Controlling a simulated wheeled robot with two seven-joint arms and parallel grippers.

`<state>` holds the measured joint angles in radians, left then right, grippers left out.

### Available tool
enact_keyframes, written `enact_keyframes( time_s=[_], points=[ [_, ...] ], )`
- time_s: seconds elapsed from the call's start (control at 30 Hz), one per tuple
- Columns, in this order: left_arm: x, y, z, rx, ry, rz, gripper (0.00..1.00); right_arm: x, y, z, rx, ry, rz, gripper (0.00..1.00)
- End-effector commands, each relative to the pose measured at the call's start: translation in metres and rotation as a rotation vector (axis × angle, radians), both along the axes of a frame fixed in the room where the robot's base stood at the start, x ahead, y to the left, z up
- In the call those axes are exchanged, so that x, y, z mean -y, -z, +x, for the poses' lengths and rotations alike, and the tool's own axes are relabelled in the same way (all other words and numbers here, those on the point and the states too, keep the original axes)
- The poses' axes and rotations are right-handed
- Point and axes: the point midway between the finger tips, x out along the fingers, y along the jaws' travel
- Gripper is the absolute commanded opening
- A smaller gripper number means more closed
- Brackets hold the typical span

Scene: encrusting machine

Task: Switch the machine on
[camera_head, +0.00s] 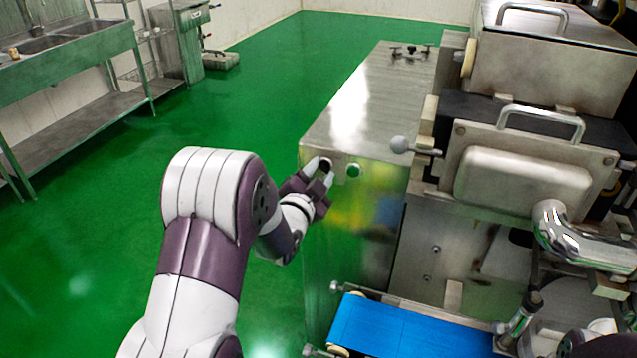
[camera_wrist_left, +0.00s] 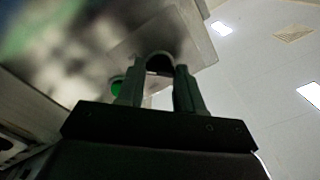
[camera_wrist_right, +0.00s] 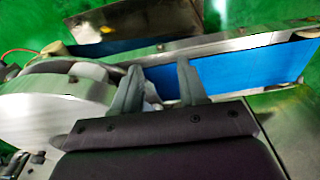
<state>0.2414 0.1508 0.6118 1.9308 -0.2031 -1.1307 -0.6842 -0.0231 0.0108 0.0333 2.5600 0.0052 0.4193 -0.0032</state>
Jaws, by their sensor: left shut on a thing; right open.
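The encrusting machine (camera_head: 365,110) is a steel cabinet on the right of the head view. On its near face are a dark round knob (camera_head: 326,164) and a green button (camera_head: 354,170) to its right. My left gripper (camera_head: 320,174) is at the knob, partly covering it. In the left wrist view my left gripper (camera_wrist_left: 157,74) has the dark knob (camera_wrist_left: 159,60) between its fingertips and is shut on it; the green button (camera_wrist_left: 117,88) is beside the left finger. My right gripper (camera_wrist_right: 160,68) is open, with nothing visibly held, in the right wrist view.
A blue conveyor belt (camera_head: 405,330) runs below the panel; it also shows behind my right gripper (camera_wrist_right: 235,75). A sink bench (camera_head: 70,60) stands far left. The green floor (camera_head: 260,90) between is clear.

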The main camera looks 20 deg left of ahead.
Motion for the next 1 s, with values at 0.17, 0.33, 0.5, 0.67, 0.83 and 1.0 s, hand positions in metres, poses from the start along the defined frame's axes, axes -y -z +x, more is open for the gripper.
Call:
enact_keyframes(
  time_s=[0.17, 0.33, 0.5, 0.67, 0.83, 1.0],
  points=[
    [0.0002, -0.0004, 0.0005, 0.002, 0.001, 0.070, 0.06, 0.0000, 0.0101, 0.0000, 0.000, 0.000, 0.000, 0.43],
    [0.0003, -0.0015, 0.0005, -0.001, 0.001, 0.105, 0.06, 0.0000, 0.0130, 0.0000, 0.000, 0.000, 0.000, 0.43],
    [0.0003, -0.0021, 0.0005, -0.003, 0.001, 0.118, 0.06, 0.0000, 0.0135, 0.0000, 0.000, 0.000, 0.000, 0.43],
    [0.0003, -0.0022, 0.0005, -0.003, 0.001, 0.119, 0.06, 0.0000, 0.0133, 0.0001, 0.000, 0.000, 0.000, 0.43],
    [0.0003, -0.0022, 0.0005, -0.002, 0.001, 0.119, 0.39, 0.0000, 0.0134, 0.0000, 0.000, 0.000, 0.000, 0.43],
    [0.0002, -0.0014, 0.0003, -0.004, 0.001, 0.117, 0.62, 0.0000, 0.0134, 0.0000, 0.000, 0.000, 0.000, 0.43]
  ],
)
